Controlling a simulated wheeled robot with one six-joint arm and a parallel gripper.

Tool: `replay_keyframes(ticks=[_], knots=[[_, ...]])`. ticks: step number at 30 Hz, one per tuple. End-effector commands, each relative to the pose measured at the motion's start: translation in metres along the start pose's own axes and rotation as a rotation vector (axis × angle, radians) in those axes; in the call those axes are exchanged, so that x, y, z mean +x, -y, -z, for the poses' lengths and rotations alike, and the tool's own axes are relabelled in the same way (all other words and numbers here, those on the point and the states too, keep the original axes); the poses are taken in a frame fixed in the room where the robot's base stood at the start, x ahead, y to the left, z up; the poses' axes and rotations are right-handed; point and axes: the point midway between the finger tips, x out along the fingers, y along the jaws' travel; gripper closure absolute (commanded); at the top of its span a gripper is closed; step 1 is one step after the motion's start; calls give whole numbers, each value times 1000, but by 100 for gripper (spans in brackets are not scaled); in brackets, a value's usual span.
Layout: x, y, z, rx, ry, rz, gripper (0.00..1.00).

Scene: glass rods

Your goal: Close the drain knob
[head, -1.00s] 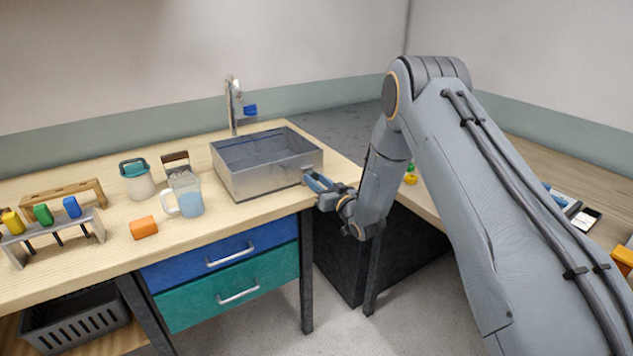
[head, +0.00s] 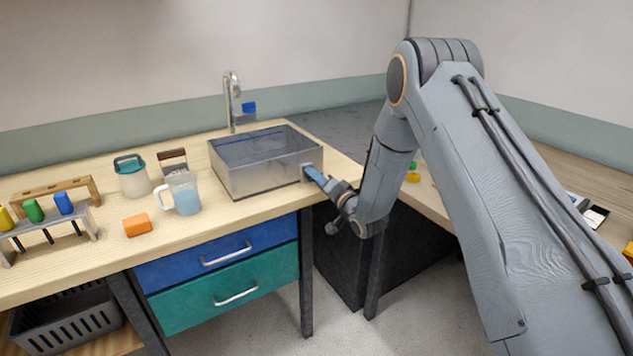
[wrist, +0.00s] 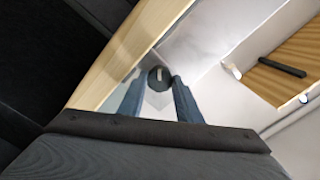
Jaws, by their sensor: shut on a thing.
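The drain knob (wrist: 159,78) shows in the wrist view as a small dark round knob with a pale mark on its face. It sits on the outside of the grey metal sink (head: 253,180), near the front right corner. My gripper (head: 313,173) reaches the sink wall there from the right. In the wrist view, my gripper's blue fingers (wrist: 159,86) stand on both sides of the knob and are shut on it. In the head view, the fingers and wrist hide most of the knob.
A faucet (head: 231,103) stands behind the sink. A pitcher of blue liquid (head: 186,196), a teal-lidded jar (head: 132,180) and an orange block (head: 137,225) are left of it. Blue and teal drawers (head: 222,294) lie below the counter. The counter's front edge runs close under my gripper.

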Motion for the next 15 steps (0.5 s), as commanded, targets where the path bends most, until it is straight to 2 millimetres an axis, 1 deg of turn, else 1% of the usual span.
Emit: replay_keyframes(ticks=[15], knots=[[0,-2,0,483,0,-1,91]])
